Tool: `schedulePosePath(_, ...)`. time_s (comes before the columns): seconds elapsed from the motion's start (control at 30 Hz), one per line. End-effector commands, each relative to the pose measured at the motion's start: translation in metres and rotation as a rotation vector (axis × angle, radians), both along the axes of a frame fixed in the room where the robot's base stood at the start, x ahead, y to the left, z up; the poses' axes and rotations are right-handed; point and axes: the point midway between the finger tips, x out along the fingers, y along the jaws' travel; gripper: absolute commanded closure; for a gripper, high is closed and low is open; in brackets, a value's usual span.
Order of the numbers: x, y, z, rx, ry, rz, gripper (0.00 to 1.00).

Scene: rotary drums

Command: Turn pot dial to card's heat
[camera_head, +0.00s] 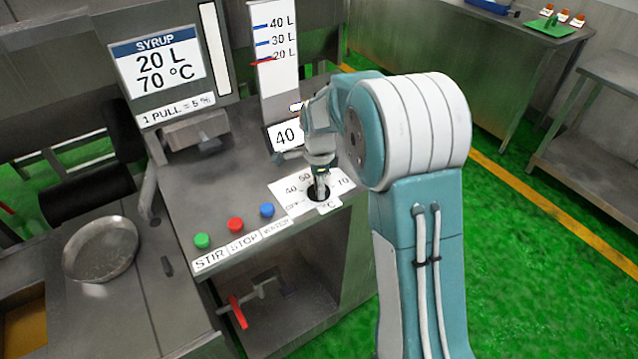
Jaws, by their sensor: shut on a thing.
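The card (158,65) stands at the upper left and reads SYRUP, 20 L, 70 °C. The pot dial (316,194) is a dark round knob on a white scale plate (296,204) marked in °C. The marks 40, 50 and 70 show on the plate; the part near 60 is hidden behind my gripper. My gripper (321,186) points down at the dial and is shut on its knob. The knob's pointer cannot be made out. A small display (287,135) behind my gripper reads 40, partly covered by my arm.
Green (202,241), red (235,225) and blue (267,210) buttons sit left of the dial, above STIR, STOP and WATER labels. A level gauge (275,50) rises behind. A red-handled valve (238,312) is below. A round metal pan (101,249) lies left.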

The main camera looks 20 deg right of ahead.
Motion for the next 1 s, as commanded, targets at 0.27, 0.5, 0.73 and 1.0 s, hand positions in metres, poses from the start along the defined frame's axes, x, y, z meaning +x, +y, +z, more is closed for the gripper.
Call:
schedulePosePath(0.27,0.0003,0.0008,-0.0011,0.001,-0.001,-0.261,0.59)
schedulePosePath(0.5,0.0004,0.0002,-0.0008,0.002,-0.002,-0.488,0.59)
schedulePosePath(0.73,0.0004,-0.0004,-0.0004,0.002,-0.004,-0.706,0.59)
schedulePosePath(1.0,0.0003,-0.0009,0.0,0.002,-0.005,-0.931,0.59)
